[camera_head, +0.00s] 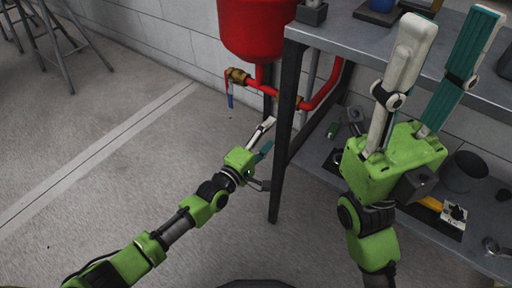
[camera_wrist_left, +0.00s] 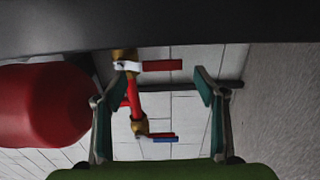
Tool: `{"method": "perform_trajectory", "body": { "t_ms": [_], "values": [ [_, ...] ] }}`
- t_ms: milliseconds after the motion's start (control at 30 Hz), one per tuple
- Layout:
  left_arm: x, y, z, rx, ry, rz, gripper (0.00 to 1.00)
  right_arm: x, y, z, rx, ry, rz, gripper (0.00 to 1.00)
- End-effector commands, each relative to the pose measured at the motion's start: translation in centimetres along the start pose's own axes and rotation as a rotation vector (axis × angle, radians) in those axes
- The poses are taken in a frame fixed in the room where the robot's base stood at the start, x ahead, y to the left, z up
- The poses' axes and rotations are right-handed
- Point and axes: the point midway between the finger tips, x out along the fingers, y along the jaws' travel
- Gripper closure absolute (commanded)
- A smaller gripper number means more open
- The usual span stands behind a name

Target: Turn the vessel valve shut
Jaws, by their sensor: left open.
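The red vessel (camera_head: 258,28) stands by the wall and shows at left in the left wrist view (camera_wrist_left: 45,105). Red pipe under it carries a brass valve (camera_head: 237,76) with a red-and-blue lever (camera_head: 230,98) hanging down. In the left wrist view this lever (camera_wrist_left: 163,138) points right from its brass body (camera_wrist_left: 140,128). A second brass valve (camera_wrist_left: 125,60) there has a red lever (camera_wrist_left: 162,65) pointing right. I cannot tell which is the vessel valve. My left gripper (camera_head: 268,133) is open and empty, below the pipe, apart from both levers. My right gripper (camera_head: 452,20) is open and empty, raised before the bench.
A grey bench (camera_head: 352,38) with a dark leg (camera_head: 281,150) stands right of my left gripper. Its lower shelf (camera_head: 465,248) holds tools and dark items. Stools (camera_head: 45,35) stand far left. The floor (camera_head: 110,150) at left is clear.

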Motion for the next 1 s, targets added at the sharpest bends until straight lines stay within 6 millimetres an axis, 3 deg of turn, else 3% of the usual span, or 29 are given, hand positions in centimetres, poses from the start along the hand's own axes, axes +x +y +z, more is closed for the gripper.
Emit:
{"method": "perform_trajectory", "body": {
  "t_ms": [200, 400, 1000],
  "values": [
    [-4.7, -0.1, -0.1, -0.002, 0.001, -0.002, 0.35, 0.0, 0.0, 0.0, 0.0, -0.001, 0.001, 0.6],
    [-7.5, 0.0, -0.1, -0.002, 0.0, 0.0, 0.35, 0.0, 0.0, 0.0, 0.0, -0.001, 0.001, 0.6],
    [-8.2, 0.1, -0.1, -0.002, 0.001, 0.002, 0.35, 0.0, 0.0, 0.1, 0.0, -0.001, 0.002, 0.6]
  ]
}}
